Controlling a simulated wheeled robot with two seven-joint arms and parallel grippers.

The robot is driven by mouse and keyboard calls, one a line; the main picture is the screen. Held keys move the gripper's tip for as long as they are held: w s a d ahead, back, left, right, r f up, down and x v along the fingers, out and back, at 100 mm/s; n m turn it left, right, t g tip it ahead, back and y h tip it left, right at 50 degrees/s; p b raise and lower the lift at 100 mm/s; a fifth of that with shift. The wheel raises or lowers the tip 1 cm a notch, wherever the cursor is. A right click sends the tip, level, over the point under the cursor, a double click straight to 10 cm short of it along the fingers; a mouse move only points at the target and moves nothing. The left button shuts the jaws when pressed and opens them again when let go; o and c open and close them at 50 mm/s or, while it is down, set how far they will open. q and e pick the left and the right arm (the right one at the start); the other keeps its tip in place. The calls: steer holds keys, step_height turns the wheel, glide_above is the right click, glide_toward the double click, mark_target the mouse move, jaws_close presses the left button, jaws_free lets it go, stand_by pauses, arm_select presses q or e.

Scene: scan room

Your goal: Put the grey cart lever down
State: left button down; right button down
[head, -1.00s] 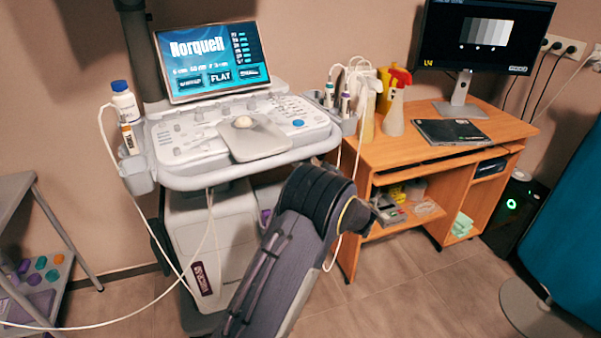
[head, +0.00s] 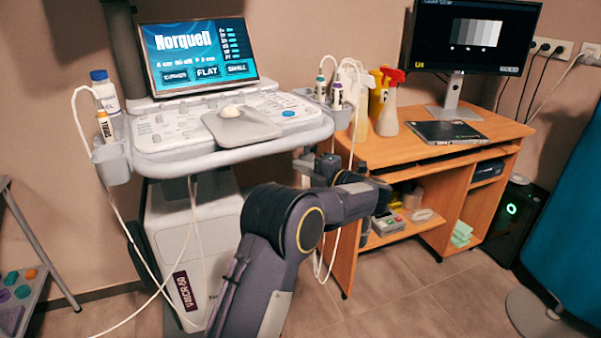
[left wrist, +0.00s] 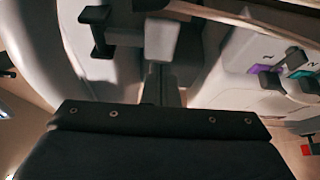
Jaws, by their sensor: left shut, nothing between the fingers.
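The grey-white cart (head: 190,235) stands left of the desk, with its console above. In the left wrist view, a dark handle-like piece (left wrist: 100,32) stands out from the pale cart body (left wrist: 80,65); it may be the lever, but I cannot tell its position. In the head view I cannot make out a lever. My left gripper (head: 308,168) is under the console's right corner. It also shows in the left wrist view (left wrist: 162,85), shut and empty, below and right of the dark piece, apart from it in the picture. My right gripper is not in view.
Purple (left wrist: 265,70) and teal parts sit on a panel at the right in the left wrist view. White cables (head: 197,240) hang from the console. An orange desk (head: 440,150) stands close right of my left arm. Floor (head: 390,300) is clear in front of the desk.

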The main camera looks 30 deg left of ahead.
arm_select(q)
steer(key=shift+w, duration=0.1)
steer(key=shift+d, duration=0.1)
stand_by(0.5)
steer(key=v, duration=0.7)
steer(key=shift+d+p, duration=0.35)
steer(key=shift+p, duration=0.1)
